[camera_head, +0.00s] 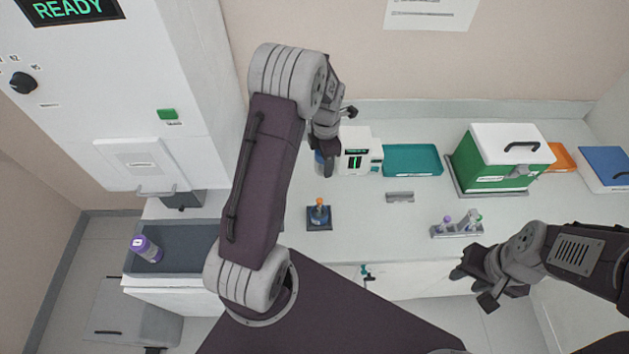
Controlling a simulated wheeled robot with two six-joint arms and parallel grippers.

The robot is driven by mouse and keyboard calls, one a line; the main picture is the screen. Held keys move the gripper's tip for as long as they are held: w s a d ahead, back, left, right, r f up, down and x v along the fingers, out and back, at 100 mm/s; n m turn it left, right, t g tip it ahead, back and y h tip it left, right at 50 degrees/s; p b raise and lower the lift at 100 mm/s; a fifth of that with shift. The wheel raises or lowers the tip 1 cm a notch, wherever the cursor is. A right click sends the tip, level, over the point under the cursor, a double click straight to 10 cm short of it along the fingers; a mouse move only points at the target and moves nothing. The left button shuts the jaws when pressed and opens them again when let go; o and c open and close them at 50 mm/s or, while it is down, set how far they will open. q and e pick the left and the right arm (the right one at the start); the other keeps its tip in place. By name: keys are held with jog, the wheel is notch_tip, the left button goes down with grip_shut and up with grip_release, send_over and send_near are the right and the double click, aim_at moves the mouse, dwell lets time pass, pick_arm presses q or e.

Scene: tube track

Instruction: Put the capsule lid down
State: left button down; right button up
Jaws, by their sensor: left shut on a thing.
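My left gripper (325,165) is above the counter, beside the small white device, and its fingers are largely hidden by its own arm and wrist. It is shut on a small bluish thing (319,162), which I take to be the capsule lid; only a sliver shows. I cannot tell whether it touches the counter. A purple and grey capsule-like cylinder (147,249) lies tilted in the grey tray (188,238) at the left. My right gripper (477,286) is open and empty in front of the counter's front edge.
A white device (354,151), teal tray (412,160) and green box (492,165) stand along the back. An orange-topped tube (319,211) stands on a dark base. A tube rack (457,229) is at the right. Clear counter lies around the small grey holder (399,197).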

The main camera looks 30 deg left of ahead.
pick_arm(q)
jog(key=w+a+f+b, duration=0.4)
jog(key=w+a+b, duration=0.1)
jog(key=w+b, duration=0.2)
jog(key=n, duration=0.1)
send_over(314, 175)
notch_tip(314, 175, down, 9)
jog(key=shift+f+b, duration=0.2)
jog(key=shift+b, duration=0.25)
notch_tip(314, 175, down, 3)
jog(key=shift+s+d+f+p, duration=0.1)
jog(key=shift+s+d+p, duration=0.05)
jog(key=shift+p, duration=0.25)
jog(key=shift+f, duration=0.35)
jog(key=c, duration=0.6)
grip_release()
jog(key=shift+o, duration=0.2)
